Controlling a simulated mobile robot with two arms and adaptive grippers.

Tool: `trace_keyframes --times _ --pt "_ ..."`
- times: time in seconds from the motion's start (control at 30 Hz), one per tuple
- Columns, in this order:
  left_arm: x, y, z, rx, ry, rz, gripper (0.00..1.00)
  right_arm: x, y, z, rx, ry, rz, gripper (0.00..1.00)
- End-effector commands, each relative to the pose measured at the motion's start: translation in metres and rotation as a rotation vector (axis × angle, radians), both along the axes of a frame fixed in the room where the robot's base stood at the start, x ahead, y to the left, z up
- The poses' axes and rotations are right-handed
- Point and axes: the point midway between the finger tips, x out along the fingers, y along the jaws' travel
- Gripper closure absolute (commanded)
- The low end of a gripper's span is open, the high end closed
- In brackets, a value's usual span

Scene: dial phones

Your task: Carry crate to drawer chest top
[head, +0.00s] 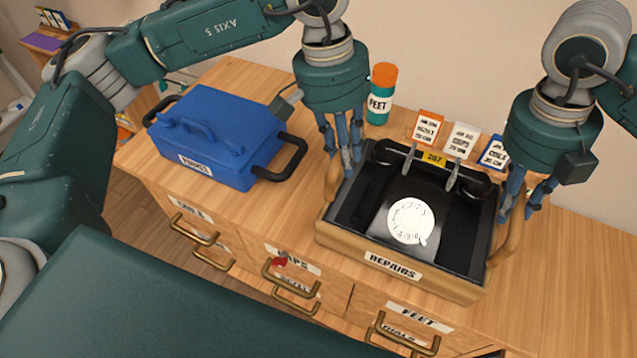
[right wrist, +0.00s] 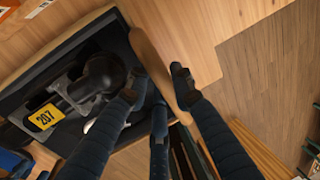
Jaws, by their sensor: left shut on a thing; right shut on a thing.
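The wooden crate (head: 330,236) labelled REPAIRS is on or just above the wooden top of the drawer chest (head: 260,225); I cannot tell if it touches. A black dial phone (head: 447,205) with a white dial and a yellow 207 tag lies inside. My left gripper (head: 342,172) is shut on the crate's left handle. My right gripper (head: 520,208) is shut on the right handle (head: 508,238). In the right wrist view the fingers (right wrist: 165,85) are around the tan handle (right wrist: 160,68), and the yellow tag (right wrist: 44,117) shows inside the crate.
A blue toolbox (head: 215,140) with black handles stands left of the crate. A green FEET bottle (head: 381,95) with an orange cap and several small labelled boxes (head: 461,140) stand behind it. The chest front has labelled drawers with brass handles (head: 290,278). The top at the right is clear.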

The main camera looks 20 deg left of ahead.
Motion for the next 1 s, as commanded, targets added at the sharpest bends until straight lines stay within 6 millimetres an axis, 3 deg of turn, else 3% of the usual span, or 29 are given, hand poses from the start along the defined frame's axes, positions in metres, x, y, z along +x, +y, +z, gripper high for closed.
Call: trace_keyframes --times 0.2,0.23,0.3,0.67,0.77,1.0 --pt "0.001 0.003 -0.013 0.006 -0.003 0.004 1.00 0.001 -0.003 -0.013 -0.007 -0.001 -0.005 1.00" --pt "0.001 0.003 -0.012 0.008 0.000 0.004 0.71 0.000 -0.003 -0.011 -0.008 0.001 -0.005 0.71" --pt "0.001 0.003 -0.011 0.008 0.000 0.004 0.58 0.000 -0.003 -0.010 -0.008 0.001 -0.004 0.58" --pt "0.001 0.002 -0.007 0.002 -0.001 0.002 0.58 0.000 -0.001 -0.010 -0.003 0.000 -0.001 0.58" --pt "0.002 0.004 0.004 0.002 -0.004 0.003 0.58 0.000 -0.001 -0.010 -0.002 0.000 -0.001 0.58" --pt "0.002 0.013 0.054 0.002 -0.005 0.003 0.58 0.000 0.000 -0.010 -0.001 0.000 0.000 0.58"
